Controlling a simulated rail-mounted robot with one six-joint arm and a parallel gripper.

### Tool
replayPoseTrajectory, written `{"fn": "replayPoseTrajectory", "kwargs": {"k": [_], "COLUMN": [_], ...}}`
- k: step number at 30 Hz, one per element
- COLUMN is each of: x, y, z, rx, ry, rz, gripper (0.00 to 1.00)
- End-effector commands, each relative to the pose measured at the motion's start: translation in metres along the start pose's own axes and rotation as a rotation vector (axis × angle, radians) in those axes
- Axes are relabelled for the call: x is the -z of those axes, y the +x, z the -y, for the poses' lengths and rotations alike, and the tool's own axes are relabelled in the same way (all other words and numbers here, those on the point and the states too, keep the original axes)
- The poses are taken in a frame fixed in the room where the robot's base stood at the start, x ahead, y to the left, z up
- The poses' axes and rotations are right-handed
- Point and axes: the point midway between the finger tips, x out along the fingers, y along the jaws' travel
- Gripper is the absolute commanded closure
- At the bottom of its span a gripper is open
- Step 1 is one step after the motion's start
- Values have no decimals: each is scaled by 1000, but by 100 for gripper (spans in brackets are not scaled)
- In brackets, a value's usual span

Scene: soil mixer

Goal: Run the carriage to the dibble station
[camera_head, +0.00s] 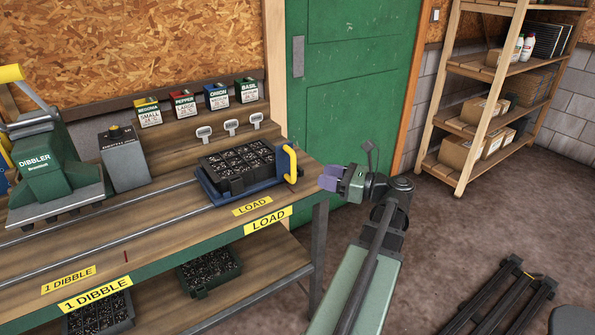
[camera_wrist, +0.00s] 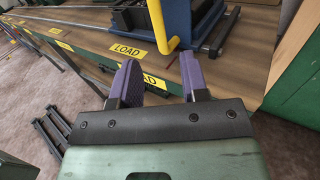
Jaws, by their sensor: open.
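The blue carriage (camera_head: 214,193) sits on the rails at the LOAD end of the bench, with a black cell tray (camera_head: 238,167) of soil on it. Its yellow handle (camera_head: 291,164) stands up at the right end and also shows in the wrist view (camera_wrist: 158,22). My gripper (camera_head: 328,178) is just right of the handle, apart from it in the head view. In the wrist view my gripper (camera_wrist: 158,78) has its purple fingers spread, with the handle beyond and between them. The dibble station is at the left, with the green DIBBLER machine (camera_head: 55,165) over the rails and a "1 DIBBLE" label (camera_head: 95,293).
Two rails (camera_head: 150,229) run left along the bench, clear between carriage and dibbler. A grey box with a yellow button (camera_head: 122,160) stands beside the dibbler. Seed boxes (camera_head: 183,103) and small tags line the back. Soil trays (camera_head: 208,272) rest on the lower shelf.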

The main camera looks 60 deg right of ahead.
Motion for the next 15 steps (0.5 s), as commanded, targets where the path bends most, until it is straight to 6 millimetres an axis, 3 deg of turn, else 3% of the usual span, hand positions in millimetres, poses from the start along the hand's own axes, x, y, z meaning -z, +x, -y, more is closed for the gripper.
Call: {"fn": "replayPoseTrajectory", "kwargs": {"k": [9,15], "x": [0,0], "y": [72,97], "z": [-1,-1], "rx": [-6,-3], "ry": [-2,-2], "rz": [-2,-2], "gripper": [59,59]}}
